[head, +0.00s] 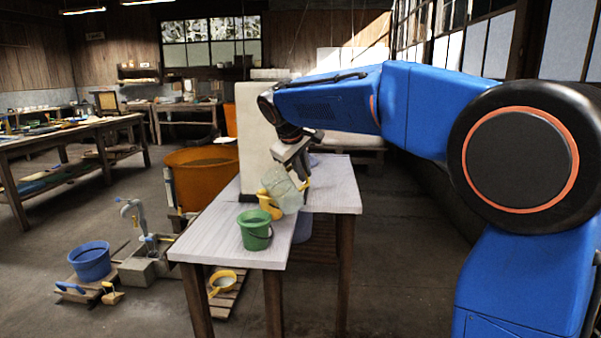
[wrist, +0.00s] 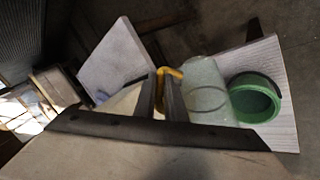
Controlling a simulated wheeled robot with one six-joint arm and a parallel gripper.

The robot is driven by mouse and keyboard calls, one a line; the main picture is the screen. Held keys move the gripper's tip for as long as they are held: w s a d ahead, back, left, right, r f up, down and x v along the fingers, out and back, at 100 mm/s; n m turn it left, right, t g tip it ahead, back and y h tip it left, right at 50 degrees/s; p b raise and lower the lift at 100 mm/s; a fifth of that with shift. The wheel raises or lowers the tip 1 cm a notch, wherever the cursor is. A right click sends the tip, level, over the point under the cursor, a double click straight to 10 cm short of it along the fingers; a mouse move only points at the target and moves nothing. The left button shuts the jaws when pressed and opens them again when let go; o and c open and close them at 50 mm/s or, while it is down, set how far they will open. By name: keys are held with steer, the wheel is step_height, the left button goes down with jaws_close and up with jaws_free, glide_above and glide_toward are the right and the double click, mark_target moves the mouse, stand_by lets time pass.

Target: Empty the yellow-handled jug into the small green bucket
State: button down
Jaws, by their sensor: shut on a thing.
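The jug (head: 281,187) is clear and pale, and it hangs tilted over the white-topped table beside the green bucket. Its yellow handle (wrist: 159,78) is between the fingers of my gripper (wrist: 161,92) in the wrist view. My gripper (head: 296,165) is shut on that handle. The small green bucket (head: 254,230) stands upright near the table's front end, just below and left of the jug. In the wrist view the jug (wrist: 207,88) lies between my gripper and the bucket (wrist: 254,98). I cannot tell whether liquid is in the jug.
A large white block (head: 258,140) rises behind. An orange tub (head: 200,180) and a blue bucket (head: 90,261) stand to the left. A yellow-rimmed pan (head: 222,282) is low down under the table.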

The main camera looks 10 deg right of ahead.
steer(key=shift+w+d+f+m+g+y, duration=0.1)
steer(key=shift+d+m+g+y, duration=0.25)
steer(key=shift+y, duration=0.6)
steer(key=shift+w+d+r+m+g+y, duration=0.15)
steer(key=shift+d+y, duration=0.4)
steer(key=shift+y, duration=0.35)
steer(key=shift+w+d+f+m+g+y, duration=0.15)
steer(key=shift+d+y, duration=0.3)
steer(key=shift+y, duration=0.5)
steer(key=shift+s, duration=0.15)
